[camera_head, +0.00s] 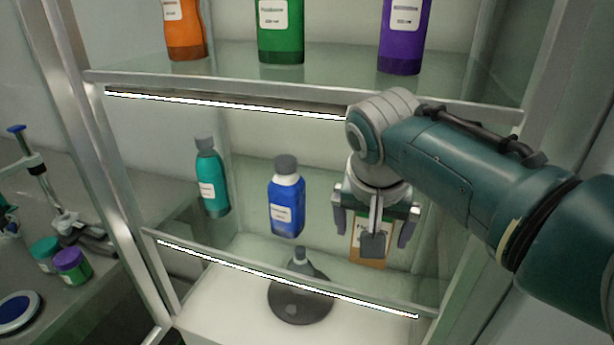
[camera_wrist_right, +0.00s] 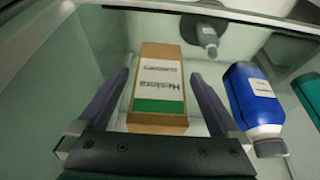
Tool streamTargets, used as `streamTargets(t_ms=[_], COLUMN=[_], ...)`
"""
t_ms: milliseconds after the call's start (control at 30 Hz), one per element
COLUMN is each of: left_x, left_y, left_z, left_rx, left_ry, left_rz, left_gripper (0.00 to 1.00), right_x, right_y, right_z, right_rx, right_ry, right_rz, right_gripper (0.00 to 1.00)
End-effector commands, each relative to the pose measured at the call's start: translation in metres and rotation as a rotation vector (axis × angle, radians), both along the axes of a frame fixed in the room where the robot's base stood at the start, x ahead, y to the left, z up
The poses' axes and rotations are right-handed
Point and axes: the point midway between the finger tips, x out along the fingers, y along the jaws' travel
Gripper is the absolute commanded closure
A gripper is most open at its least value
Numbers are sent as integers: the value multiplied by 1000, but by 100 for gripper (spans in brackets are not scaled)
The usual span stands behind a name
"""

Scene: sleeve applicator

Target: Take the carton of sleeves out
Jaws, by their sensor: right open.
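The carton (camera_head: 383,262) is a tan cardboard box with a white and green label. It stands on the glass middle shelf of the cabinet, at the right in the head view, partly hidden behind my right gripper. My right gripper (camera_head: 374,228) is open in front of the carton. In the right wrist view the carton (camera_wrist_right: 159,118) lies between the two dark fingers of the gripper (camera_wrist_right: 162,82), with a visible gap on each side. I cannot tell whether the fingertips reach past its front face. My left gripper is not in view.
A blue bottle (camera_head: 286,205) stands left of the carton, close to the right gripper's finger in the wrist view (camera_wrist_right: 252,100). A teal bottle (camera_head: 211,185) is further left. Orange, green and purple bottles stand above. Metal shelf edges (camera_head: 290,278) and posts frame the opening.

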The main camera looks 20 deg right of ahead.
Motion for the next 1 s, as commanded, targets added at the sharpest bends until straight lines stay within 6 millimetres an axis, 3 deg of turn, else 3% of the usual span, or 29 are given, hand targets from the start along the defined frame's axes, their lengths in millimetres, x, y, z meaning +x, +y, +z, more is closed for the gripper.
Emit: streamTargets(t_ms=[167, 467, 1000], left_x=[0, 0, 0], left_y=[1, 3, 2], left_z=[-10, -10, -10], left_rx=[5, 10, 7], left_ry=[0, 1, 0], left_rz=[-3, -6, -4], left_gripper=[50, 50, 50], right_x=[5, 6, 6], right_y=[-5, -5, -5], right_z=[-18, -19, -19], right_rx=[-1, 0, 0], right_ry=[1, -1, 0], right_rz=[-1, -1, 0], right_gripper=[0, 0, 61])
